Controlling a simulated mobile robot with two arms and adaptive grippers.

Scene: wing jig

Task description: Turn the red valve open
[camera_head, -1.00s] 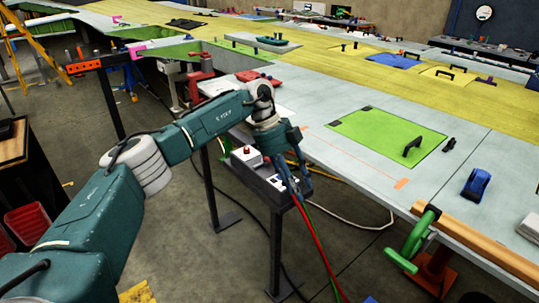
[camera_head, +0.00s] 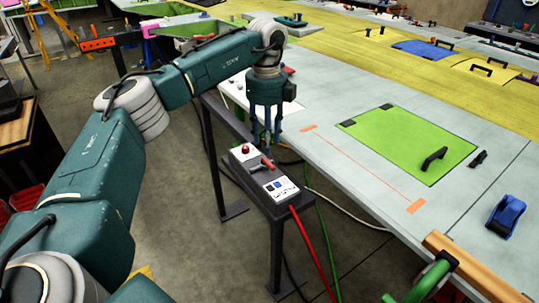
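A red valve lever (camera_head: 267,162) sits on top of a grey control box (camera_head: 284,203) with black and white label panels. A round red knob (camera_head: 245,149) is on the same box, left of the lever. My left gripper (camera_head: 268,146) points down just above the lever. Its fingertips are small and overlap the far side of the box, so I cannot tell their gap or whether they touch the lever. My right gripper is out of view.
The box stands on a dark metal stand (camera_head: 277,250) beside the big grey work table (camera_head: 340,190). Red and green hoses (camera_head: 317,255) hang from the box area. A green panel (camera_head: 400,140) and a blue tool (camera_head: 506,216) lie on the table.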

